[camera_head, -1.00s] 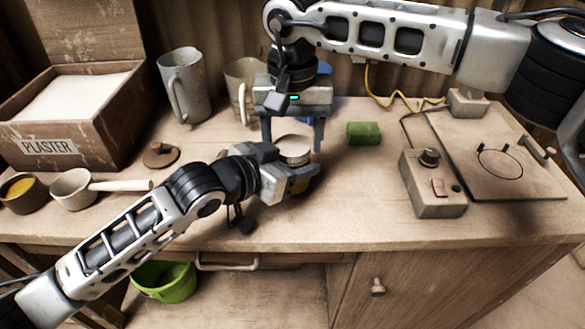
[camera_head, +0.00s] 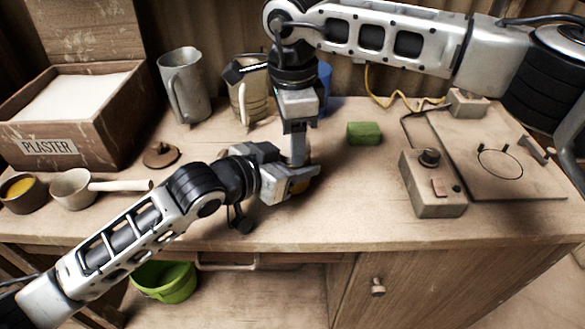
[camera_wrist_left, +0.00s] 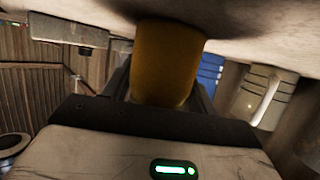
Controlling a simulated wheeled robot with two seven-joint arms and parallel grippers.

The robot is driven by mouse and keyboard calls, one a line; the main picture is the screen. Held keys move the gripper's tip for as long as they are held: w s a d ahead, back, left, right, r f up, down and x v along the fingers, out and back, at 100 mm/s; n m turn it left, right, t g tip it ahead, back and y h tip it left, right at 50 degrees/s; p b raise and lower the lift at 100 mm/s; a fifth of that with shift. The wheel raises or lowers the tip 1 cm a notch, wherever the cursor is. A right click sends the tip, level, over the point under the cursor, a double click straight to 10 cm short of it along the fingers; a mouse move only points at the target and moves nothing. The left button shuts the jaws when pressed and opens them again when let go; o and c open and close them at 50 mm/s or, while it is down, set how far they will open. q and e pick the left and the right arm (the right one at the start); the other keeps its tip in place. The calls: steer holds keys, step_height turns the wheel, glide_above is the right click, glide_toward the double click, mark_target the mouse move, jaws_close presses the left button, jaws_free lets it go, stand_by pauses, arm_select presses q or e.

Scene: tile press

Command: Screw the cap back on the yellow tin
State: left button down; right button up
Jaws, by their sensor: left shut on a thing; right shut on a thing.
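The yellow tin (camera_head: 302,186) stands near the middle of the bench, mostly hidden in the head view. My left gripper (camera_head: 289,181) is shut on its side. The left wrist view shows the tin's yellow body (camera_wrist_left: 168,65) between the fingers. My right gripper (camera_head: 299,159) points straight down over the tin's top and is shut on the cap. The cap is almost wholly hidden behind the right fingers, so I cannot tell how it sits on the tin.
A grey control box (camera_head: 433,184) and a board (camera_head: 510,160) are farther right. A grey jug (camera_head: 184,86), a beige jug (camera_head: 247,96) and a blue object (camera_head: 324,88) stand behind. A brown lid (camera_head: 161,154) lies left.

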steer(key=m, duration=0.4)
steer(key=o, duration=1.1)
steer(key=shift+s, duration=0.1)
steer(key=shift+r, duration=2.25)
steer(key=shift+c, duration=0.5)
